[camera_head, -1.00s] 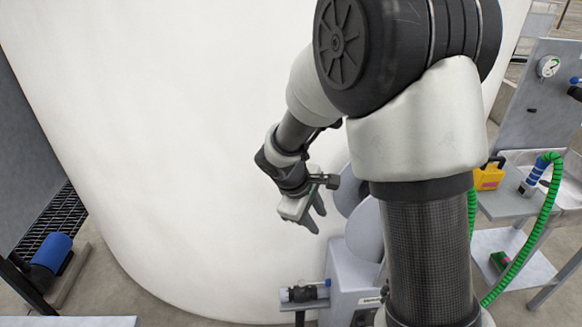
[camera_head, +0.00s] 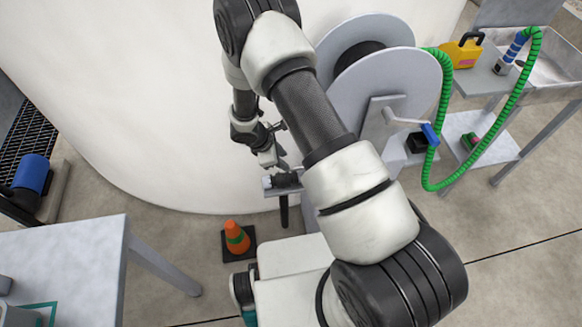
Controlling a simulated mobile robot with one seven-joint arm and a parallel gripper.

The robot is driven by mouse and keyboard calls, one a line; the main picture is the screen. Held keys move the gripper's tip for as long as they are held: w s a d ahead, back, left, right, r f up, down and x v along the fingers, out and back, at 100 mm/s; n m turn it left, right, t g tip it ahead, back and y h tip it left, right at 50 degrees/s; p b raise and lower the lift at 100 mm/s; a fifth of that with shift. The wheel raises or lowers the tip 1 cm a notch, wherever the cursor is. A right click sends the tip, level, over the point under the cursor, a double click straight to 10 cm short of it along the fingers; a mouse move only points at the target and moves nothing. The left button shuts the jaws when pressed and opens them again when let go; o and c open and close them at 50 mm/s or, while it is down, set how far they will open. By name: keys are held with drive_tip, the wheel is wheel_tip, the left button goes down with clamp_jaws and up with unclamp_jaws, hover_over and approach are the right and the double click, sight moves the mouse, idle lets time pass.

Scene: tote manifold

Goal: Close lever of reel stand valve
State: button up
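The reel stand valve (camera_head: 286,181) is a small dark fitting with a light metal end, on a narrow grey bracket beside the hose reel (camera_head: 375,68). My arm crosses in front of its right side, and its lever is not visible. My gripper (camera_head: 282,163) points down just above the valve, close to it. The fingers are small and partly merged with the valve behind them, so I cannot tell whether they are open or touching it.
A green hose (camera_head: 447,100) runs from the reel to the sink bench. A crank with a blue grip (camera_head: 430,135) sticks out from the reel. A large white tank wall (camera_head: 130,90) rises behind.

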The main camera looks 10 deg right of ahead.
sight(291, 170)
drive_tip(key=b+x, duration=0.1)
drive_tip(key=x, duration=0.7)
drive_tip(key=shift+d+f, duration=0.1)
drive_tip(key=shift+f, duration=0.05)
clamp_jaws()
